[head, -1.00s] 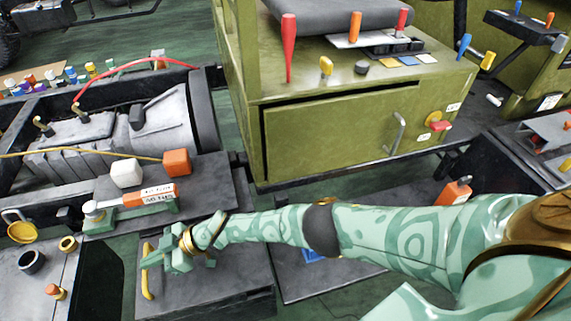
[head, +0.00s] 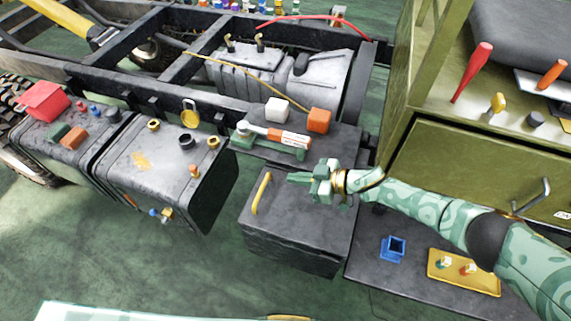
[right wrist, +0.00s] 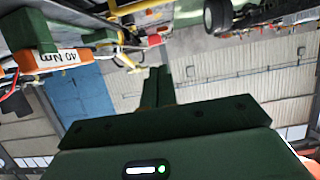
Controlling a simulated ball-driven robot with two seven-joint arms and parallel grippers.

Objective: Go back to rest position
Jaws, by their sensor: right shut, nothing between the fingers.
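My right gripper (head: 296,178) is shut and empty, above the grey box lid (head: 310,215). Its fingers point left, just right of the yellow handle (head: 261,193); they look apart from it. In the right wrist view its dark green fingers (right wrist: 158,84) lie together with nothing between them. A torque wrench (head: 285,137) with an orange label rests on a green stand behind the gripper; its "40 Nm" label (right wrist: 60,58) shows in the wrist view. A pale green piece of my left arm seems to show at the bottom edge. My left gripper is out of view.
A white cube (head: 277,110) and an orange cube (head: 319,120) stand behind the gripper. An olive cabinet (head: 460,165) stands at the right. A blue square holder (head: 393,249) and a yellow tray (head: 432,270) lie below my right arm. The green floor at lower left is clear.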

